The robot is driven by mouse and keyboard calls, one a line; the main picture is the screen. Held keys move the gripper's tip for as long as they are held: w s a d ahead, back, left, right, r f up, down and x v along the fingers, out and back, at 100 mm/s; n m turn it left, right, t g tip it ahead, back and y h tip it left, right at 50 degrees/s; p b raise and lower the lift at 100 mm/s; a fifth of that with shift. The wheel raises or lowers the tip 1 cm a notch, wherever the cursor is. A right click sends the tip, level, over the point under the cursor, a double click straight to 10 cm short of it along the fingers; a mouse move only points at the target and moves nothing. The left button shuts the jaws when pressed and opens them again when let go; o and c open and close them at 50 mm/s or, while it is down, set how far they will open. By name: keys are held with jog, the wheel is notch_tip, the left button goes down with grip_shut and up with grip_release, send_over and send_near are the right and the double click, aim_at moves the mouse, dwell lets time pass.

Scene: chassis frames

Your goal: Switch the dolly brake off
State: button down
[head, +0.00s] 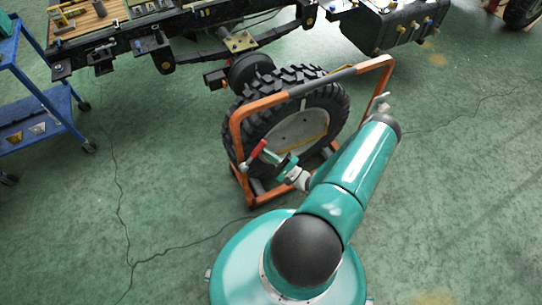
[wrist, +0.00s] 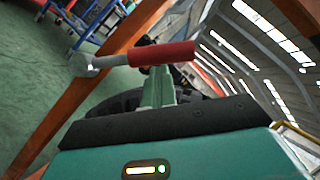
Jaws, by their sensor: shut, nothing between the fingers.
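The orange dolly (head: 236,140) is a tube frame that stands around a big black tyre (head: 338,104) with a pale hub. The brake lever (head: 255,153) has a red grip and a grey metal end, on the dolly's near left side. In the wrist view the red grip (wrist: 163,54) lies across the picture, with its grey end (wrist: 105,62) to the left. My gripper (head: 287,161) is just right of the lever in the head view. In the wrist view its teal fingers (wrist: 159,80) are shut and empty, tips at the grip's underside. I cannot tell whether they touch it.
A black truck chassis (head: 200,45) spans the back, with an axle hub behind the tyre. A blue cart (head: 60,105) stands at the left. A black tank (head: 385,25) is at the back right.

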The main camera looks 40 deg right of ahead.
jog(key=a+r+n+g, duration=0.1)
jog(key=a+r+n, duration=0.1)
jog(key=n, duration=0.1)
jog(key=w+a+r+n+g, duration=0.1)
jog(key=a+r+n+g, duration=0.1)
jog(key=shift+w+a+r+n+g+y, duration=0.1)
jog(key=shift+w+a+n+g+y, duration=0.05)
jog(key=shift+a+n+g+y, duration=0.2)
jog(key=shift+w+a+r, duration=0.2)
jog(key=shift+a+r, duration=0.05)
jog(key=shift+a, duration=0.55)
jog(key=shift+s+d, duration=0.1)
jog(key=shift+d, duration=0.45)
send_near(256, 154)
notch_tip(256, 154, up, 3)
jog(key=s+d, duration=0.2)
jog(key=s, duration=0.1)
jog(key=shift+a+r, duration=0.15)
